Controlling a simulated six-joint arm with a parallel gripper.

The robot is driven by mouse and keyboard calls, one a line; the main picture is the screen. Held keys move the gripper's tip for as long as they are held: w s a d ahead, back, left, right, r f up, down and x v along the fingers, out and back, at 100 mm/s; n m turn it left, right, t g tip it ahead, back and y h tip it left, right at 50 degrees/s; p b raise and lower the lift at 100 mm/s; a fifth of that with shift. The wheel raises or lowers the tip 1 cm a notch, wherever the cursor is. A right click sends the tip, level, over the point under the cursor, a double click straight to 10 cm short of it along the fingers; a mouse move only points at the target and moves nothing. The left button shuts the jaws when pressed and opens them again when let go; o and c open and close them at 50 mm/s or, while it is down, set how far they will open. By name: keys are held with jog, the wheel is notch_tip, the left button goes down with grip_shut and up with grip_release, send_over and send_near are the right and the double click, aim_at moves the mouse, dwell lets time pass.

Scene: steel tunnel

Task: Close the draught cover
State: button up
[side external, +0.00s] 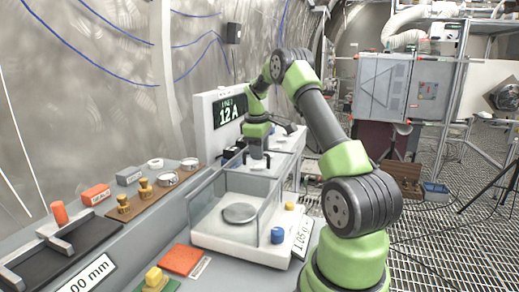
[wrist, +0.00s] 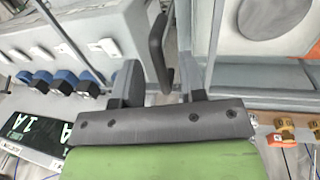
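The balance (side external: 235,243) has a round grey pan (side external: 239,213) inside a clear draught cover (side external: 235,190) of glass-like walls. The pan also shows at the upper right of the wrist view (wrist: 272,14). My gripper (side external: 256,162) points down at the back edge of the cover. In the wrist view my gripper (wrist: 160,78) is open, its two grey fingers apart. A dark curved handle (wrist: 157,45) lies between and just beyond the fingers, with gaps visible beside it. I cannot tell whether the fingers touch it. The cover's top is hard to make out.
Left of the balance are brass weights (side external: 124,206) and coloured blocks (side external: 95,194). A blue knob (side external: 278,235) and a yellow knob (side external: 290,206) sit on the balance's right side. An orange pad (side external: 182,259) lies in front.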

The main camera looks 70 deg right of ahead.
jog(key=shift+c, duration=0.5)
grip_shut()
jog(key=shift+a, duration=0.1)
jog(key=a, duration=1.8)
jog(key=shift+o, duration=0.5)
grip_release()
jog(key=shift+d, duration=0.1)
